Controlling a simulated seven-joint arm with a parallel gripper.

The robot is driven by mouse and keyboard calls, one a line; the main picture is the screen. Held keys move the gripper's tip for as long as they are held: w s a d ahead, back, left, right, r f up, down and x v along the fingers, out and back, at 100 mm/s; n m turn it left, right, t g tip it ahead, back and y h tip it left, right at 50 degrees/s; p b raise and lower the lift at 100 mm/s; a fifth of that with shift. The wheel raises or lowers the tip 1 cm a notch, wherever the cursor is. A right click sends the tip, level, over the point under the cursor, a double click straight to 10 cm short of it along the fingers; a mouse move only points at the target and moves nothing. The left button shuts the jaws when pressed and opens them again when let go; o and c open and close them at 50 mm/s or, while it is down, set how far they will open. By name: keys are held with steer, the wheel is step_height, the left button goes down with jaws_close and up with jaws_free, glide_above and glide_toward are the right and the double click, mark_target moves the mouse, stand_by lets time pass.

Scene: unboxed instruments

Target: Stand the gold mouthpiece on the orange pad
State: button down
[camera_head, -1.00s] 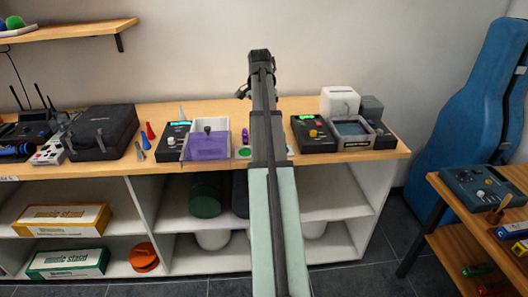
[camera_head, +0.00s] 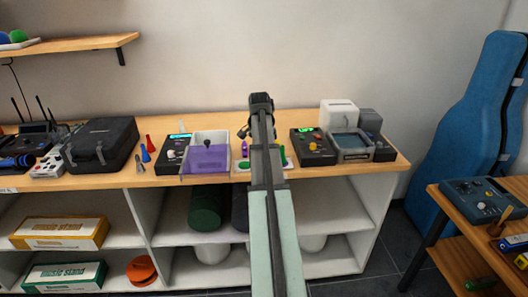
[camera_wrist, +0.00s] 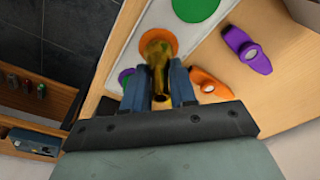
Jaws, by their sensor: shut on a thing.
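The gold mouthpiece (camera_wrist: 157,55) is between the two blue-grey fingers of my gripper (camera_wrist: 159,84) in the wrist view. My gripper is shut on it. The orange pad (camera_wrist: 171,39) is a round disc on a white tray, and the mouthpiece's far end overlaps it in this view. I cannot tell whether the mouthpiece touches the pad or is just above it. In the head view my arm hides the mouthpiece and the orange pad.
A purple-fronted box (camera_head: 205,158) and a black device (camera_head: 313,146) flank the tray.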

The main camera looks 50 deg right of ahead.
steer(key=shift+f, duration=0.25)
steer(key=shift+f, duration=0.1)
steer(key=c, duration=0.9)
jaws_free()
step_height(320, 180, up, 12)
steer(key=a, duration=0.1)
steer(key=shift+a, duration=0.25)
